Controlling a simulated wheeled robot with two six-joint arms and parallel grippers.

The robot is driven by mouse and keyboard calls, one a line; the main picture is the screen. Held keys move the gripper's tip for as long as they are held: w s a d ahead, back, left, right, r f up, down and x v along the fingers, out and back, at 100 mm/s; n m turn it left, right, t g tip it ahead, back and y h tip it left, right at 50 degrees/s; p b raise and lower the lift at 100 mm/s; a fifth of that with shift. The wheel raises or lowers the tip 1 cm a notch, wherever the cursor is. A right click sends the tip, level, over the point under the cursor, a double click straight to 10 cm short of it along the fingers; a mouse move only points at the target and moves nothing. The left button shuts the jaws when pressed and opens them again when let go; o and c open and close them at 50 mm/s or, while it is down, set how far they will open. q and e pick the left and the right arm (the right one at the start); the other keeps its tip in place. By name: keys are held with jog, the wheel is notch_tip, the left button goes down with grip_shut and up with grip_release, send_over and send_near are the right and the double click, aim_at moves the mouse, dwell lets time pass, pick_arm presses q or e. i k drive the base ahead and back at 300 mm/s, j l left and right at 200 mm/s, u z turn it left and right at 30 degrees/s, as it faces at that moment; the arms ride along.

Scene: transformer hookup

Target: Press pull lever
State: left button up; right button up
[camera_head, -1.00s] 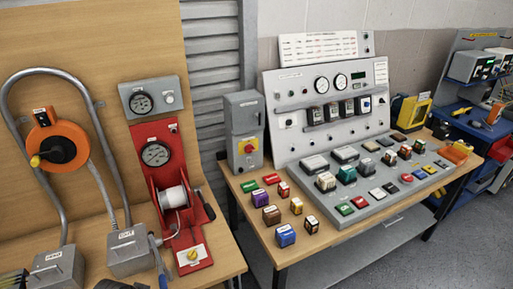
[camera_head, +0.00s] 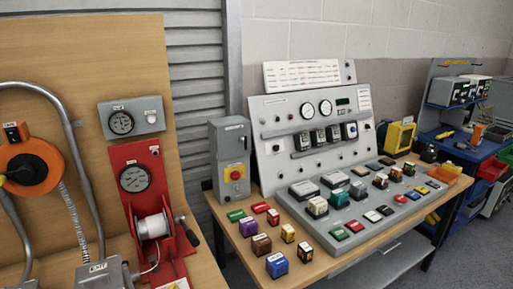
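A red panel unit (camera_head: 118,212) stands against the wooden board at the left centre. It carries a round gauge (camera_head: 134,179) and a white spool (camera_head: 153,227). A lever with a dark handle (camera_head: 187,231) sticks out at the right side of the red unit, beside the spool. It looks like the pull lever, but I cannot read a label on it. The base of the red unit is cut off by the bottom edge. Neither of my grippers is in view, and nothing touches the lever.
A grey box with a red button on yellow (camera_head: 236,173) stands right of the lever. A table (camera_head: 312,276) holds a sloped control panel (camera_head: 268,145) and several small coloured blocks. An orange reel (camera_head: 35,165) and grey conduit are at the left. A blue workbench (camera_head: 460,154) stands at the far right.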

aim_at(180, 219)
jog(key=k+u, duration=0.1)
jog(key=u, duration=2.45)
jog(key=k+l+z, duration=0.15)
jog(key=l, duration=0.25)
jog(key=k+l+z, duration=0.15)
jog(key=l, duration=0.25)
jog(key=l+z, duration=0.15)
jog(key=l, duration=0.3)
jog(key=k, duration=0.05)
